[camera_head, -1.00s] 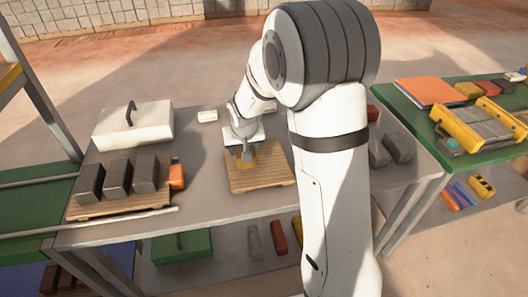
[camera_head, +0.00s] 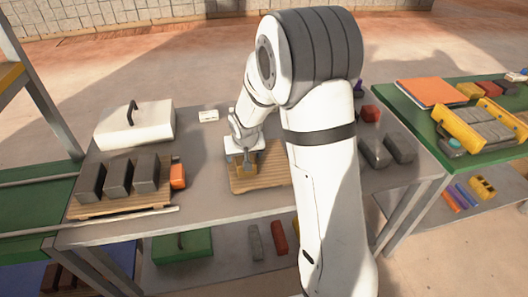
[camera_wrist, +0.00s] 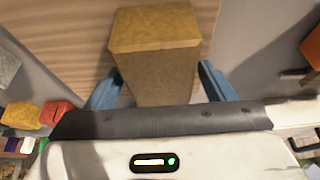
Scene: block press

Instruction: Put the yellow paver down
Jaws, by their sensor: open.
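The yellow paver (camera_wrist: 155,55) stands upright on a wooden pallet (camera_wrist: 60,25) in the wrist view. In the head view the yellow paver (camera_head: 250,158) is small and partly covered by my gripper (camera_head: 248,168), above the left part of the wooden pallet (camera_head: 270,180). In the wrist view my gripper (camera_wrist: 165,90) is open, with one blue finger on each side of the paver and a visible gap to each. The paver's lower end is hidden.
A second pallet (camera_head: 85,210) with several dark blocks and an orange item (camera_head: 177,175) stands left. A white lidded box (camera_head: 135,128) is behind it. Grey blocks (camera_head: 375,153) and a red block (camera_head: 371,113) lie right of my arm.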

